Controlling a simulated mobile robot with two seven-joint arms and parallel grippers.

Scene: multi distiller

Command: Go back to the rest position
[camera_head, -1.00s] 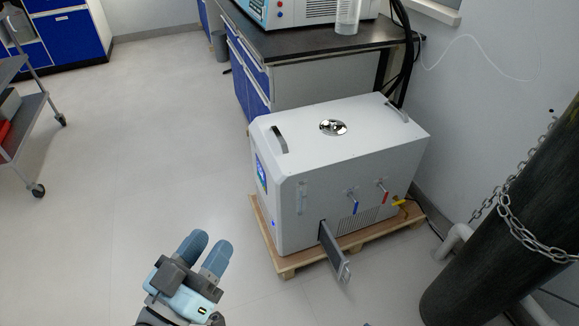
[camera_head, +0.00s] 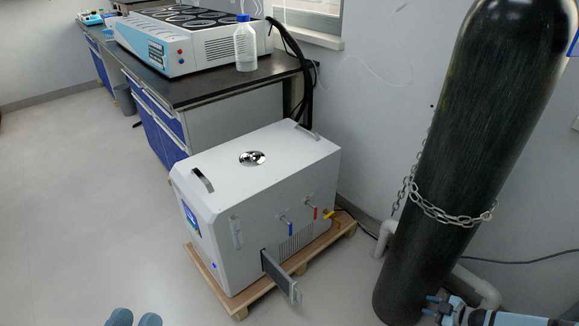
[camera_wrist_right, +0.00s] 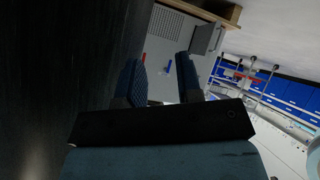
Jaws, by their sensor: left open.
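My right gripper (camera_head: 436,308) comes in at the lower right of the head view, by the foot of the dark gas cylinder (camera_head: 478,130). In the right wrist view its two fingers (camera_wrist_right: 161,78) stand apart with nothing between them. The white machine (camera_head: 262,185), with blue and red valves, stands beyond them.
The machine sits on a wooden pallet (camera_head: 235,306), with a grey flap (camera_head: 281,275) sticking out in front. Behind is a dark bench (camera_head: 200,92) with a heating unit (camera_head: 165,62) and a bottle (camera_head: 245,45). A chain (camera_head: 440,214) holds the cylinder. Floor at left is clear.

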